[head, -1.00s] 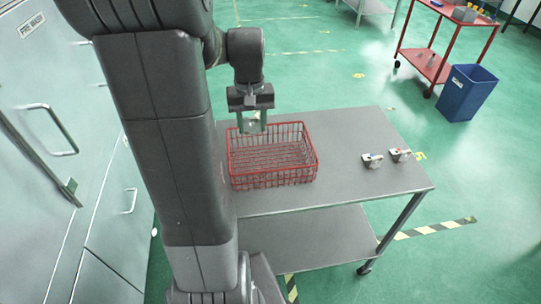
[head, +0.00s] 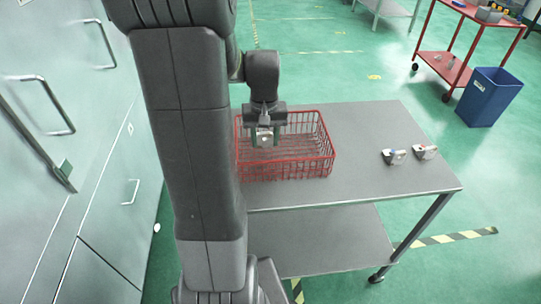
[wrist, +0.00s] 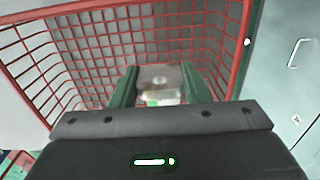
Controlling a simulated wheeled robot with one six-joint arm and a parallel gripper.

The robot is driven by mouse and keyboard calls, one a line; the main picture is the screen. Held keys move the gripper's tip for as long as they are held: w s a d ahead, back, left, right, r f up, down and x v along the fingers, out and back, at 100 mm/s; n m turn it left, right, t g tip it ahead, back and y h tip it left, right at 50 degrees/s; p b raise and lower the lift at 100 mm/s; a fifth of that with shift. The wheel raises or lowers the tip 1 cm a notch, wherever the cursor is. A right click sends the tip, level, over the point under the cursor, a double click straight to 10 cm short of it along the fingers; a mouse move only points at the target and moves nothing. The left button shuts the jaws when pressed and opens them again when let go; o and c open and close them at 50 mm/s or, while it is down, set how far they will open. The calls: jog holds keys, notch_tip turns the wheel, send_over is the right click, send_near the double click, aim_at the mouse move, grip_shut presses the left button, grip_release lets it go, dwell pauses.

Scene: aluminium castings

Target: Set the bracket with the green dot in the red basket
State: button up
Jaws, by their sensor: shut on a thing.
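The red wire basket (head: 325,158) stands on the grey metal table. My gripper (head: 265,140) is shut on a small pale metal bracket (head: 264,137), inside the outline of the basket near its left side. In the wrist view, the bracket (wrist: 158,78) sits between the two green fingers of my gripper (wrist: 162,92). A small green mark shows on its near part. The mesh of the basket (wrist: 243,55) surrounds it there. The bracket's underside and its gap to the basket floor are hidden.
Two other small brackets, one (head: 394,157) with a bluish mark and one (head: 425,152) with a reddish mark, lie on the table (head: 365,185) right of the basket. A blue bin (head: 488,97) and a red cart (head: 440,68) stand farther off. Grey cabinets are at left.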

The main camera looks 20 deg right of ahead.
aim_at(265, 134)
jog(key=shift+f, duration=3.05)
jog(key=shift+f, duration=0.1)
jog(key=o, duration=1)
notch_tip(265, 134, up, 12)
jog(key=shift+r, duration=0.15)
